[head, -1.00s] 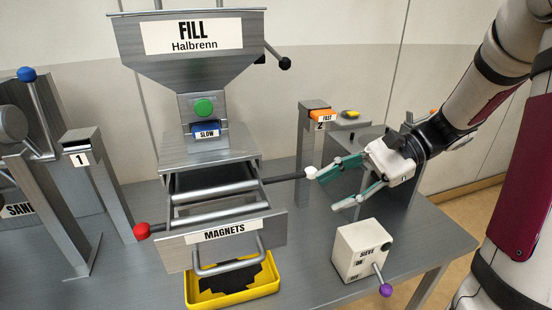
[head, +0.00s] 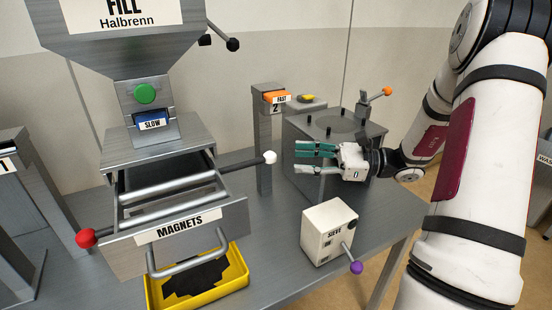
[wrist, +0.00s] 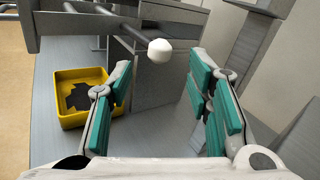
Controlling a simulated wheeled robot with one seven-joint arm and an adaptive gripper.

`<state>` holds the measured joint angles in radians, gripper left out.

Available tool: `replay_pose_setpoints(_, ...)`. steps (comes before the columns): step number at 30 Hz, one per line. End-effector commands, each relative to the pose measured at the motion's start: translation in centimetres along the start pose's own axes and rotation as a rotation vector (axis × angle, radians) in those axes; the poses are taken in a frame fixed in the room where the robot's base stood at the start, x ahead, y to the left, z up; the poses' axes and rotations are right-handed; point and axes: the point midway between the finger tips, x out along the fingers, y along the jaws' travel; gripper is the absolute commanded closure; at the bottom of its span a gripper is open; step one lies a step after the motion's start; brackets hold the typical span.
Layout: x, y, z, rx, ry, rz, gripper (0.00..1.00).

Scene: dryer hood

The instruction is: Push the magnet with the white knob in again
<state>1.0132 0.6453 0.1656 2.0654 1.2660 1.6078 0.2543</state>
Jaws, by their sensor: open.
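The white knob (head: 270,157) sits at the end of a dark rod (head: 240,164) that sticks out from the right side of the magnet drawer (head: 192,228). In the wrist view the white knob (wrist: 160,50) is ahead of my gripper, above and between the fingers in the picture. My gripper (head: 298,158) is open and empty. It is to the right of the knob, with its fingers pointing at it and a small gap between. The wrist view shows both teal finger pads (wrist: 165,90) spread apart. The rod's inner end is hidden inside the housing.
A red knob (head: 87,238) sticks out on the drawer's left. A yellow tray (head: 236,280) with dark powder lies under the drawer. Post 2 (head: 263,140) stands behind the knob.

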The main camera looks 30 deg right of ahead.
Motion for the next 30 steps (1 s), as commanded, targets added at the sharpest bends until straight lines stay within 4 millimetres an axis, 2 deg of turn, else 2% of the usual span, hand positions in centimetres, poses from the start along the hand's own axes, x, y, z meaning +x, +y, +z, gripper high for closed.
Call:
replay_pose_setpoints(6,4.1,0.1,0.0,0.0,0.0,0.003,0.54)
replay_pose_setpoints(12,6.4,0.0,0.0,-0.001,0.001,0.001,0.54)
replay_pose_setpoints(24,7.0,0.0,0.0,-0.001,0.002,0.0,0.54)
replay_pose_setpoints(26,7.0,0.0,0.0,-0.001,0.001,0.0,0.66)
replay_pose_setpoints(30,7.0,0.0,0.0,-0.001,0.001,0.0,0.97)
